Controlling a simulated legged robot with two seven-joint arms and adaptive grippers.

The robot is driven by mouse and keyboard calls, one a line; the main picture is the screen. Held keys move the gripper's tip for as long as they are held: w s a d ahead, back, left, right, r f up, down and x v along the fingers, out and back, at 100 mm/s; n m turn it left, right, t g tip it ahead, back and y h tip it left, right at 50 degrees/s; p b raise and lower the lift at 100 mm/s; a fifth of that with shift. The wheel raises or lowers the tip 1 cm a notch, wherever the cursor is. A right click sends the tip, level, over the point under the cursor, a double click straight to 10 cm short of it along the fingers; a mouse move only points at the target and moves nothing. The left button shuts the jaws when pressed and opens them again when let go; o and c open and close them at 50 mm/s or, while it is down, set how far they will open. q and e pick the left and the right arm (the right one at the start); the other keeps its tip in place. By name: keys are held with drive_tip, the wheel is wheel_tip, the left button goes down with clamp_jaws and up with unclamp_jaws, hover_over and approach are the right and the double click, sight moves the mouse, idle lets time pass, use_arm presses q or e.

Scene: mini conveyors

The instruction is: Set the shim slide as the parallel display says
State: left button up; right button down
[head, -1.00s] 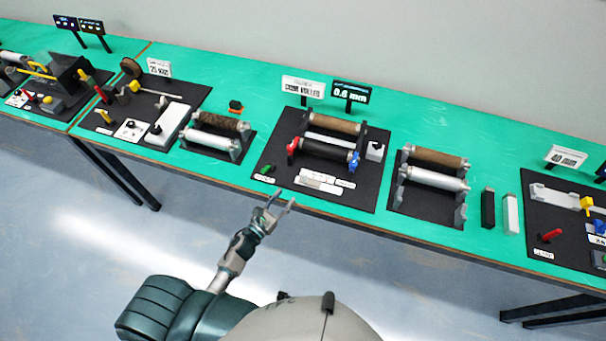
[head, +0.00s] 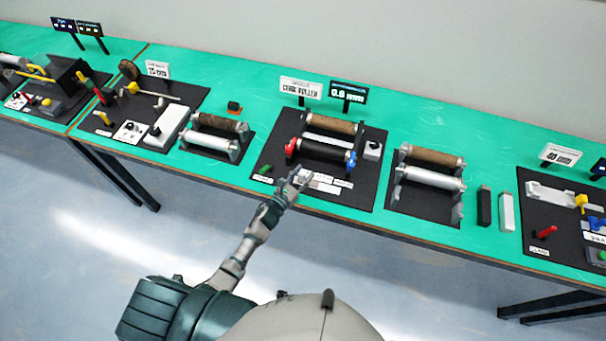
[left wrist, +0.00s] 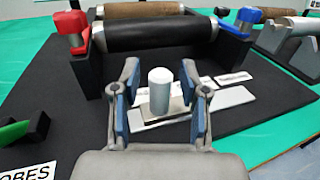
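My left gripper (head: 298,177) is over the front of the middle black roller station. In the left wrist view the gripper (left wrist: 160,72) is open, its blue-padded fingers on either side of an upright pale grey knob (left wrist: 160,92) with no clear contact. The knob stands on a light slide plate (left wrist: 225,98) in front of the black roller (left wrist: 150,33). In the head view the gripper partly covers the slide plate (head: 326,188). The dark display (head: 348,92) behind the station seems to read 0.6 mm, slightly blurred. My right gripper is not in view.
A red block (left wrist: 72,25) and a blue block (left wrist: 248,17) sit at the roller's ends. A green lever (left wrist: 14,132) is at the station's front left. Roller stands (head: 217,135) (head: 430,180) flank the station on the green table. A white sign (head: 300,88) stands behind.

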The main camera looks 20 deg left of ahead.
sight(323, 187)
use_arm(q)
clamp_jaws()
drive_tip(key=d+b, duration=0.1)
drive_tip(key=d, duration=0.3)
drive_tip(key=d+b, duration=0.1)
drive_tip(key=d, duration=0.2)
drive_tip(key=shift+s+d+f, duration=0.1)
drive_tip(key=shift+s+d, duration=0.1)
drive_tip(key=shift+d, duration=0.3)
drive_tip(key=shift+c, duration=1.1)
unclamp_jaws()
drive_tip(key=o, duration=0.5)
drive_tip(key=shift+c, duration=0.2)
drive_tip(key=shift+d, duration=0.1)
